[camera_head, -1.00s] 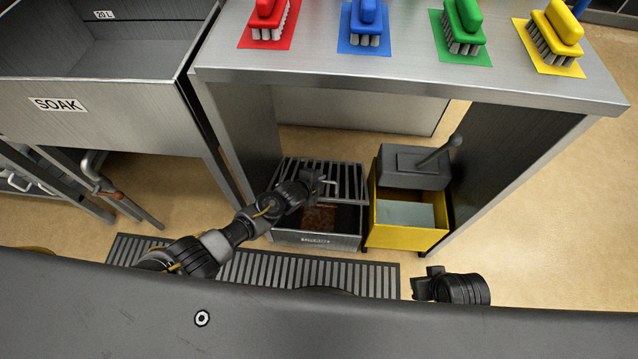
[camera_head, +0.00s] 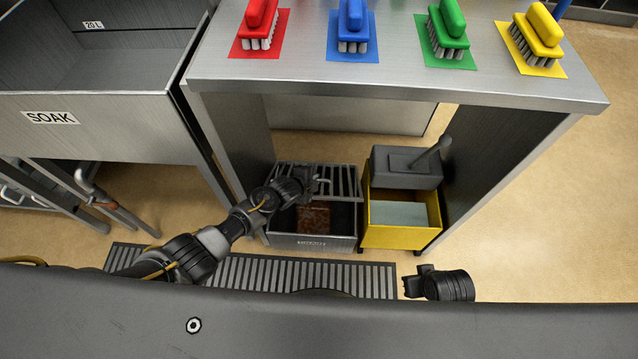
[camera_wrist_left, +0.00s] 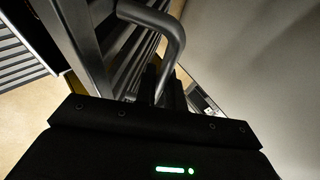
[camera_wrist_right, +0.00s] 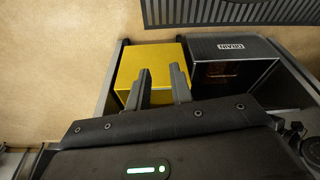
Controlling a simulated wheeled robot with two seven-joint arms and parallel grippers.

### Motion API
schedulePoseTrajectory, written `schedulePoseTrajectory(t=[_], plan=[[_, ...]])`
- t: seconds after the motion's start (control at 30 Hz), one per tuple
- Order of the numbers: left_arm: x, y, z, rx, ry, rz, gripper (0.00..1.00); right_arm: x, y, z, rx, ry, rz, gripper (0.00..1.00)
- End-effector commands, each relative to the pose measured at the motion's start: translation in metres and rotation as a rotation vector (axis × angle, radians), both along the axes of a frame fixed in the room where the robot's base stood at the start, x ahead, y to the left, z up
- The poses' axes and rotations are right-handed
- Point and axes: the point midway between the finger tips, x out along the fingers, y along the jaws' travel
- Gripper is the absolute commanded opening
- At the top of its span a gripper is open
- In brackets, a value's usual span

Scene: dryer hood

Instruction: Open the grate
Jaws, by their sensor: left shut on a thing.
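The grate (camera_head: 345,180) is a set of dark metal bars over the back part of an open-topped metal bin (camera_head: 285,240). It appears tilted up, with its near edge above the bin. The bin's front inside shows a reddish-brown patch (camera_head: 314,219). My left gripper (camera_head: 316,184) is shut on the grate's bent grey handle, which shows large in the left wrist view (camera_wrist_left: 160,22) beside the grate's bars (camera_wrist_left: 125,55). The fingertips are mostly hidden there. My right gripper (camera_wrist_right: 158,88) is open and empty, with the yellow box and the bin beyond its fingers.
A yellow box (camera_head: 400,235) with a grey lever-topped part (camera_head: 408,165) stands right of the bin. A steel table (camera_head: 400,85) carrying several brushes spans above. A soak sink (camera_head: 100,125) stands left. A slatted floor drain (camera_head: 255,272) lies in front.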

Motion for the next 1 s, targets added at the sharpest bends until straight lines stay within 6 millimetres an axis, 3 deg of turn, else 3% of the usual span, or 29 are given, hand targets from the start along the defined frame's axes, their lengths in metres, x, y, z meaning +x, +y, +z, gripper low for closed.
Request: schedulePoseTrajectory(t=[0.03,0.17,0.3,0.4,0.5,0.63,0.77,0.87,1.0], plan=[[0.001,0.001,0.0,0.0,-0.001,0.003,0.0,0.01,0.0,0.004,-0.001,-0.019,0.0,0.15],[0.001,0.001,0.0,0.001,-0.002,0.002,0.0,0.058,0.006,0.024,0.004,-0.107,0.024,0.0],[0.001,0.001,0.0,0.001,-0.002,0.002,0.0,0.125,0.06,0.059,0.029,-0.232,0.165,0.0],[0.001,0.001,0.0,0.001,-0.001,0.002,0.0,0.161,0.114,0.082,0.028,-0.308,0.327,0.0],[0.001,0.001,0.0,0.0,-0.001,0.001,0.0,0.183,0.164,0.1,-0.026,-0.372,0.546,0.0],[0.001,0.001,0.0,0.0,-0.001,0.001,0.0,0.193,0.213,0.108,-0.165,-0.431,0.872,0.0],[0.0,0.001,0.0,0.001,0.0,0.001,0.0,0.192,0.242,0.1,-0.37,-0.457,1.221,0.0],[0.0,0.001,0.0,0.001,0.0,0.001,0.0,0.19,0.247,0.083,-0.563,-0.444,1.499,0.0],[0.0,0.001,0.0,0.001,0.0,0.001,0.0,0.183,0.232,0.047,-0.866,-0.357,1.908,0.0]])
